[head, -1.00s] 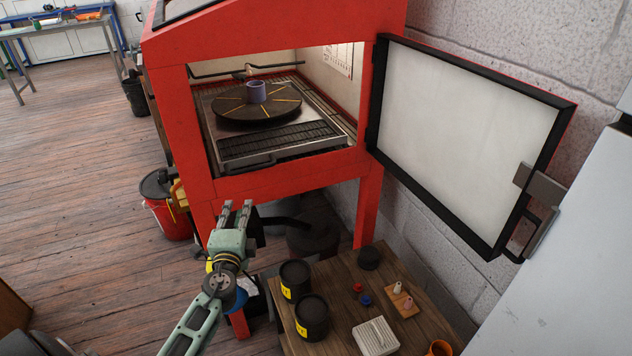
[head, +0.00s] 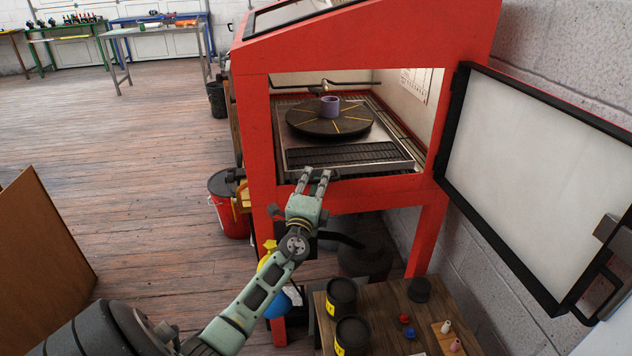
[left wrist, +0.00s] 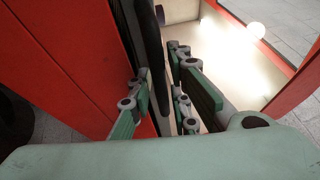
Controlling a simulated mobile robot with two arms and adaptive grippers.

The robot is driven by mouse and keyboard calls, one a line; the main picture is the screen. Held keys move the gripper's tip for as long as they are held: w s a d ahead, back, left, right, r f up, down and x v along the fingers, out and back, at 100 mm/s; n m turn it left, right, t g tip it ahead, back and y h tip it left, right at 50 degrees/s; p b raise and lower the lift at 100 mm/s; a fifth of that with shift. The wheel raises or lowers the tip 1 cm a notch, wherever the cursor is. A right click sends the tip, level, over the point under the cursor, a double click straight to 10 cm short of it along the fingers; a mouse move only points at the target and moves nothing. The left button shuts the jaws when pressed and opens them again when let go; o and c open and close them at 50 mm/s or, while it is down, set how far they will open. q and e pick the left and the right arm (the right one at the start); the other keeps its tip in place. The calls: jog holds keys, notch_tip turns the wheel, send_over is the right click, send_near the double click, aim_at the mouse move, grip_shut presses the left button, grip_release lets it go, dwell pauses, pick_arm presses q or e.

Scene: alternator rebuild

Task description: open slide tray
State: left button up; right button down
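The slide tray (head: 385,166) is a metal tray inside the red cabinet, with a dark turntable on it and a slatted dark panel at its front. My left gripper (head: 317,172) is at the tray's front edge, inside the lower part of the cabinet opening, and partly hides the tray handle. In the left wrist view, my left gripper's fingers (left wrist: 160,65) stand apart, with a dark bar (left wrist: 151,45), apparently the handle, running between them. Whether either finger touches it I cannot tell. My right gripper is in neither view.
The red cabinet's (head: 258,130) door (head: 535,165) stands wide open to the right. A purple ring (head: 330,106) sits on the turntable (head: 318,122). Below, a wooden table (head: 390,300) holds black cans and small parts. A red bucket (head: 232,215) stands left of the cabinet.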

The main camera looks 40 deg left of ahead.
pick_arm(q)
jog(key=shift+c, duration=0.6)
grip_shut()
jog(key=shift+d+f, duration=0.1)
jog(key=shift+f, duration=0.05)
